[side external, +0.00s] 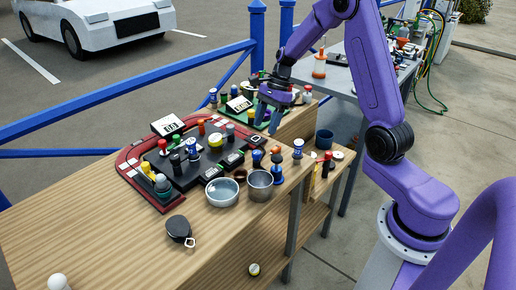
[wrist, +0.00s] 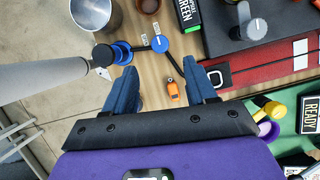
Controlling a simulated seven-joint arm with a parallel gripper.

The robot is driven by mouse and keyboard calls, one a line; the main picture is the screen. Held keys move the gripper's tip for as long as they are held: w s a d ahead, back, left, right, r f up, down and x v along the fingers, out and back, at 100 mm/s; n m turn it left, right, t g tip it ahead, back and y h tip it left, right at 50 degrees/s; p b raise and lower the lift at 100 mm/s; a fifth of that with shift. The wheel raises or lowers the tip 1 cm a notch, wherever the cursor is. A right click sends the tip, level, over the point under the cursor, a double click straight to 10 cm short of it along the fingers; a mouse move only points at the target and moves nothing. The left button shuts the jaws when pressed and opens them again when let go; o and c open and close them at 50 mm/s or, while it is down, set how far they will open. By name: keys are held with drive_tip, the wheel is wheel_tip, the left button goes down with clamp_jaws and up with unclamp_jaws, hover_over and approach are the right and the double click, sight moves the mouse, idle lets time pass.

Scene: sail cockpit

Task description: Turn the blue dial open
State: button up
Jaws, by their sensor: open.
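The blue dial (wrist: 160,44) shows in the wrist view as a round blue disc with a pale mark on top. Dark strips run out from beside it, and small white tags stand just above it in the picture. My gripper (wrist: 160,68) is open and empty; its blue fingers lie on either side of the picture's middle, with the dial just beyond their tips and not between them. In the side view my gripper (side external: 270,118) hangs above the far part of the wooden table, fingers down. The dial is too small there to pick out surely.
A small orange object (wrist: 173,90) lies below the dial, between the fingers in the picture. A blue post-like piece (wrist: 103,54) stands left of the dial, near a metal bowl (wrist: 92,12). A black panel with a grey knob (wrist: 257,27) and a red board (wrist: 270,72) lie right.

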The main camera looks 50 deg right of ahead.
sight(257, 152)
drive_tip(key=x, duration=0.9)
drive_tip(key=shift+f, duration=0.1)
drive_tip(key=c, duration=1)
